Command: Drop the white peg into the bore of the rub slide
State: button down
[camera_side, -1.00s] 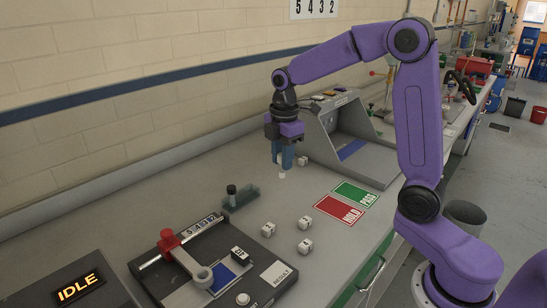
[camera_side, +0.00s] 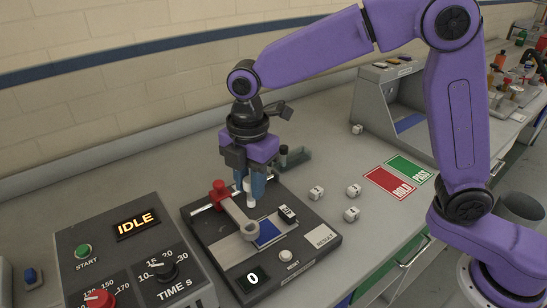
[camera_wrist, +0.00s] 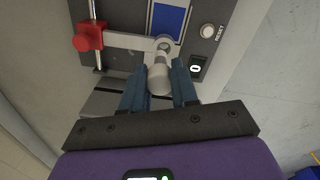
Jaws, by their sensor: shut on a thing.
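My gripper (camera_side: 251,188) has blue fingers shut on the white peg (camera_side: 251,198), which points down, upright, with its lower end showing below the fingertips. The rub slide (camera_side: 238,216) is a grey arm running from a red block on a rail to a round ring end with the bore. In the side view the peg is above the slide, with a gap between it and the ring. In the wrist view the peg (camera_wrist: 158,80) sits between the fingers (camera_wrist: 158,88), just short of the slide's ring end (camera_wrist: 163,45); its far end is close to the ring.
The dark tester base (camera_side: 312,250) carries a blue strip (camera_side: 267,233), a reset button (camera_side: 286,256) and a counter reading 0. A control box (camera_side: 130,250) stands left. Several white cubes (camera_side: 352,214) and red and green mats lie right. A small dark rack (camera_side: 293,160) stands behind.

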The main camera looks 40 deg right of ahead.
jog(key=shift+s+a, duration=0.35)
jog(key=shift+a, duration=0.25)
jog(key=shift+f, duration=0.15)
jog(key=shift+f, duration=1.9)
jog(key=shift+f, duration=2.35)
dwell(0.8)
jog(key=c, duration=0.8)
grip_release()
jog(key=shift+d, duration=0.1)
jog(key=shift+s+f, duration=0.1)
jog(key=shift+s, duration=0.05)
